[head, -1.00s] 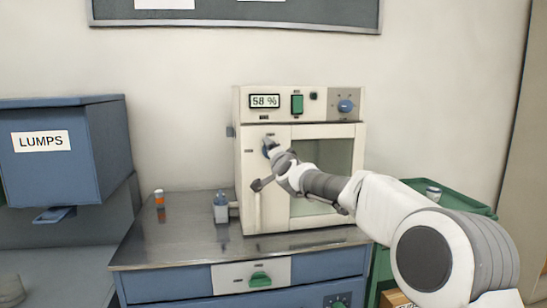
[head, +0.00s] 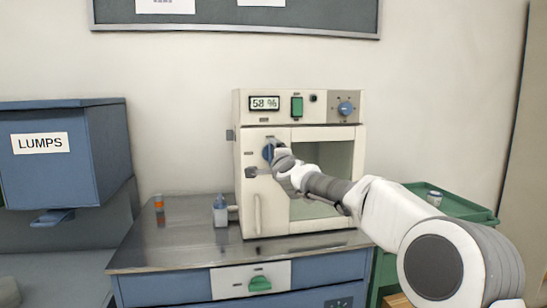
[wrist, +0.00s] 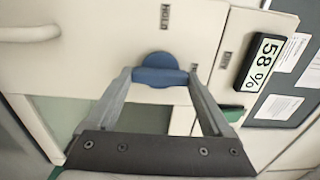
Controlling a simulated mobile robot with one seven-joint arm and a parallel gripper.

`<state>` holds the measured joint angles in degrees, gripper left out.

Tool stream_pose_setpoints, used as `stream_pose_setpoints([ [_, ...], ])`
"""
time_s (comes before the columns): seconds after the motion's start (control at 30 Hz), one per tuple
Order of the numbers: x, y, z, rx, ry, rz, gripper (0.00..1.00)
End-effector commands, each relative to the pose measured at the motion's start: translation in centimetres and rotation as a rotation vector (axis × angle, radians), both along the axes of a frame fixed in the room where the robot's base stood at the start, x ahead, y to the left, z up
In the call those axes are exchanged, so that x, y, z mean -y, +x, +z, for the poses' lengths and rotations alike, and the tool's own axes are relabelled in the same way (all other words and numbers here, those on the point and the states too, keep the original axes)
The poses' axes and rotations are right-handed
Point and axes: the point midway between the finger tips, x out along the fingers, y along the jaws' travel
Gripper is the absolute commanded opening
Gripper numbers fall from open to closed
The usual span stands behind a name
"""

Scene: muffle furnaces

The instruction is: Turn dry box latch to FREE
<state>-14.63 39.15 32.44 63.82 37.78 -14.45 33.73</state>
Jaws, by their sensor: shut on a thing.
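The dry box (head: 243,190) stands on the metal-topped bench, a cream cabinet with a windowed door and a display reading 58 %. Its blue latch (head: 267,152) is at the door's upper left, partly hidden by my gripper (head: 273,153). In the wrist view, which is turned sideways, the blue latch (wrist: 160,68) sits between the two fingertips of my gripper (wrist: 160,76). The fingers are shut on its ends. A HOLD label (wrist: 165,17) is beside the latch; other small labels nearby are too small to read.
A vertical door handle (head: 257,214) is below the latch. A small bottle (head: 220,211) and an orange-banded vial (head: 159,204) stand on the bench (head: 170,250). A blue LUMPS bin (head: 60,170) is at left. A green tray (head: 470,212) is at right, behind my arm.

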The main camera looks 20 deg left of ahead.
Motion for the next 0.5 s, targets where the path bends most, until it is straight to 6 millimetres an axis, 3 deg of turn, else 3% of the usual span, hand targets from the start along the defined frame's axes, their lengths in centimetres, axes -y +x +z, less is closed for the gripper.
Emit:
stream_pose_setpoints([
  [0.3,-0.02,-0.01,-0.01,-0.004,0.006,0.000,0.29],
  [0.33,-0.02,-0.01,-0.01,-0.005,0.005,0.000,0.87],
  [0.4,-0.02,-0.01,-0.01,-0.004,0.006,0.000,0.99],
  [0.5,-0.02,-0.01,-0.01,-0.003,0.005,0.000,1.00],
])
